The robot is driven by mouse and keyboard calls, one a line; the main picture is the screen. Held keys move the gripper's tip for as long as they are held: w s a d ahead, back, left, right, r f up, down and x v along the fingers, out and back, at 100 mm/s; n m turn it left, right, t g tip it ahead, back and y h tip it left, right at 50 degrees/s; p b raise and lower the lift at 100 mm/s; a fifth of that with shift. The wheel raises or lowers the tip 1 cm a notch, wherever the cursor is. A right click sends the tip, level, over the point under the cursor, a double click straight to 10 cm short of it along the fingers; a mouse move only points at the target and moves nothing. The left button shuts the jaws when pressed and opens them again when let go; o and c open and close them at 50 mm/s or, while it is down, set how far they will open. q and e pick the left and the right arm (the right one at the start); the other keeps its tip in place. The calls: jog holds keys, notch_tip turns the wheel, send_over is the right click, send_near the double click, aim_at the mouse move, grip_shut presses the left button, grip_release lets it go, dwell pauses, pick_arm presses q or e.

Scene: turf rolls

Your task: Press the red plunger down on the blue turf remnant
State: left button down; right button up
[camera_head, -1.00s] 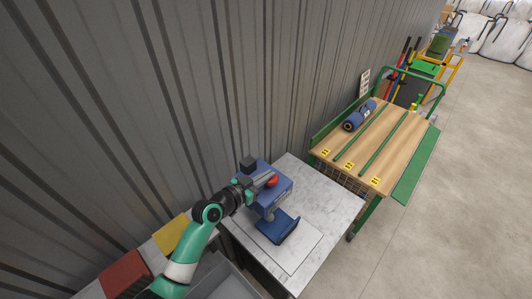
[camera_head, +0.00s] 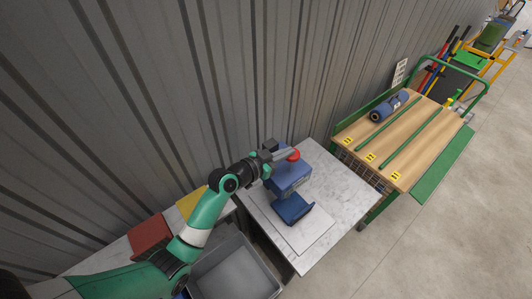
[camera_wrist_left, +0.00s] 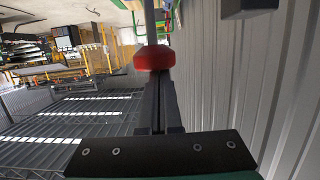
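The red plunger (camera_head: 293,155) is a round knob on top of a blue press-like block (camera_head: 290,180) on the marble-look table. A dark blue, curled-up piece, which looks like the turf remnant (camera_head: 292,209), lies in front of and against the block, on a pale sheet. My left gripper (camera_head: 284,156) reaches in from the left, with its fingertips at the plunger. In the left wrist view, its two fingers are together and the plunger (camera_wrist_left: 155,57) sits just beyond their tips. Whether they touch it is unclear. My right gripper is not in view.
A grey tray (camera_head: 236,270) stands at the front left of the table, with red (camera_head: 149,234) and yellow (camera_head: 190,203) pieces behind it. A corrugated wall rises close behind. A wooden-topped green cart (camera_head: 405,135) carries a blue roll (camera_head: 389,106) at right.

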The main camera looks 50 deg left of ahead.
pick_arm(q)
jog(key=v, duration=0.9)
jog(key=shift+w+r, duration=0.1)
